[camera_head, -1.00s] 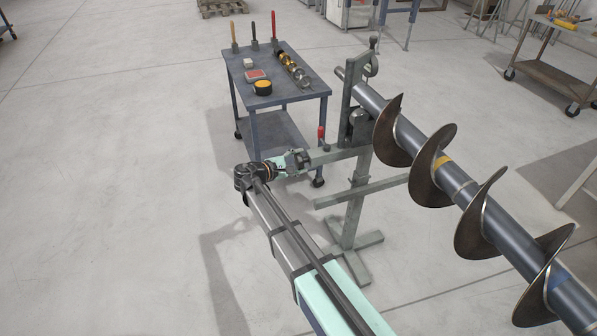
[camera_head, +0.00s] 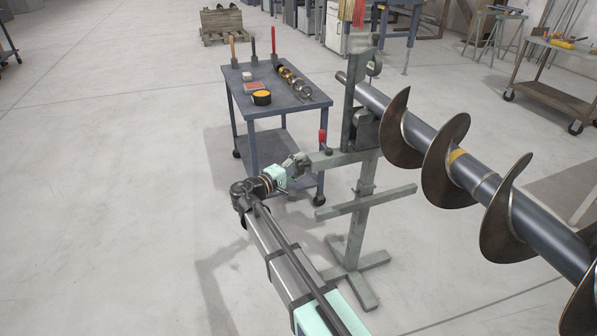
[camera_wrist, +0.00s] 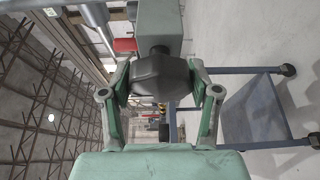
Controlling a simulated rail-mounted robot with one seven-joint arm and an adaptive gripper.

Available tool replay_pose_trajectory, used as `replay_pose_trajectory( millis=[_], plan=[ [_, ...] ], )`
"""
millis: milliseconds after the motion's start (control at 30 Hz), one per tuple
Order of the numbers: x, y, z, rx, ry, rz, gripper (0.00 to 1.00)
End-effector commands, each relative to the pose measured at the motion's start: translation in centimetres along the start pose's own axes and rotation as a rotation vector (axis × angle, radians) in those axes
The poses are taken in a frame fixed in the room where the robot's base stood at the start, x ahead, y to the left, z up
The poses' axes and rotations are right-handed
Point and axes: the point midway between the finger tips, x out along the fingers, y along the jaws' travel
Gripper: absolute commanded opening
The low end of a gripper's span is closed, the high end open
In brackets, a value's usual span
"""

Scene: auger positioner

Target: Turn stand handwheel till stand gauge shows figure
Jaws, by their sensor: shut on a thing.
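The stand (camera_head: 358,215) is a grey-green upright post on crossed feet, with a side arm reaching left. The stand handwheel, a dark faceted knob (camera_wrist: 160,76) on the arm's end, fills the middle of the wrist view. My gripper (camera_head: 297,166) is at that end in the head view. In the wrist view my gripper (camera_wrist: 160,92) has a finger on each side of the knob and is shut on it. The stand gauge (camera_head: 374,65) is a small round dial near the post's top; its reading is too small to make out.
A large auger (camera_head: 440,150) rests on the stand and extends to the lower right. A red-handled lever (camera_head: 322,140) rises from the side arm. A blue wheeled table (camera_head: 290,105) with tools stands behind. Floor at left is clear.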

Motion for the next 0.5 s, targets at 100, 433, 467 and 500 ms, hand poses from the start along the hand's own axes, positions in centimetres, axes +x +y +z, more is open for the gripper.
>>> replay_pose_trajectory(
  millis=[100, 433, 467, 500],
  plan=[
    [0.09, -0.03, 0.07, 0.008, -0.003, 0.003, 0.27],
    [0.09, 0.03, 0.06, 0.009, -0.003, 0.003, 0.27],
    [0.09, 0.03, 0.06, 0.008, -0.003, 0.003, 0.72],
    [0.09, 0.03, 0.06, 0.008, -0.003, 0.003, 0.86]
  ],
)
